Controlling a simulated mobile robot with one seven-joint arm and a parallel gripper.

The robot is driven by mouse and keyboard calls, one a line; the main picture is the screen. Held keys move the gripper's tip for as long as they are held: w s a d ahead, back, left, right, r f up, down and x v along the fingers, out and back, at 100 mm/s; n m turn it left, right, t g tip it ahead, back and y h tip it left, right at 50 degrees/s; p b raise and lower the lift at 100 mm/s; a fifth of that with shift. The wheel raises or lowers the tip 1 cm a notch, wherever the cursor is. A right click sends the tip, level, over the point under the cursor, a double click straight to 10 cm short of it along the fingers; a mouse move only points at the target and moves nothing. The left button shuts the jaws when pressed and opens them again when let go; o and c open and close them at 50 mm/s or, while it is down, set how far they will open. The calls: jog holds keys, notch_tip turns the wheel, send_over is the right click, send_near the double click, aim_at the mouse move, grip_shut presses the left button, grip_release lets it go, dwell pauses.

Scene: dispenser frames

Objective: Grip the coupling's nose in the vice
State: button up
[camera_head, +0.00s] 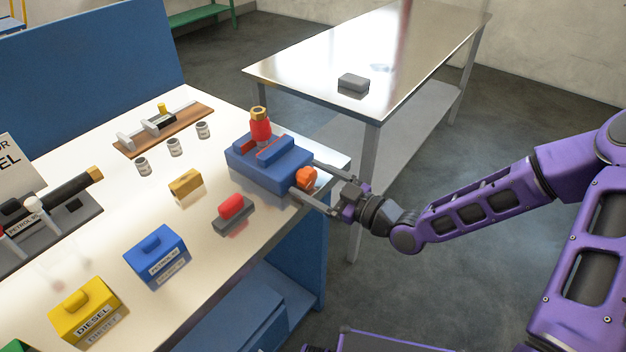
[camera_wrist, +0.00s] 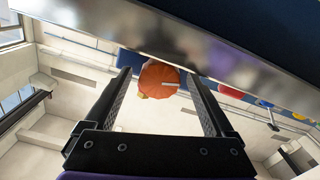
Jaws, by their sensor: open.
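The blue vice (camera_head: 262,170) sits at the bench's right edge, with red jaw strips (camera_head: 275,148) on top. The coupling (camera_head: 260,131), red with a brass top end, stands upright at the jaws. Its lower end is hidden, and I cannot tell whether the jaws touch it. An orange knob (camera_head: 306,178) is on the vice's right side; it also shows in the wrist view (camera_wrist: 158,76). My gripper (camera_wrist: 158,84) is open, its fingers on either side of the knob with gaps visible in the wrist view.
A red-topped grey block (camera_head: 233,216), a brass block (camera_head: 186,184) and several small cans (camera_head: 174,147) stand on the bench (camera_head: 205,262). Blue (camera_head: 158,258) and yellow (camera_head: 88,312) boxes are nearer. A metal table (camera_head: 400,50) with a grey block (camera_head: 353,83) stands behind.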

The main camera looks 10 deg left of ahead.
jog(key=shift+c, duration=0.3)
jog(key=c, duration=1.3)
jog(key=m+p, duration=0.1)
jog(key=m, duration=0.2)
jog(key=shift+m, duration=0.4)
jog(key=shift+m+p, duration=0.45)
jog(key=shift+m, duration=1.25)
jog(key=o, duration=1.4)
jog(key=shift+c, duration=0.2)
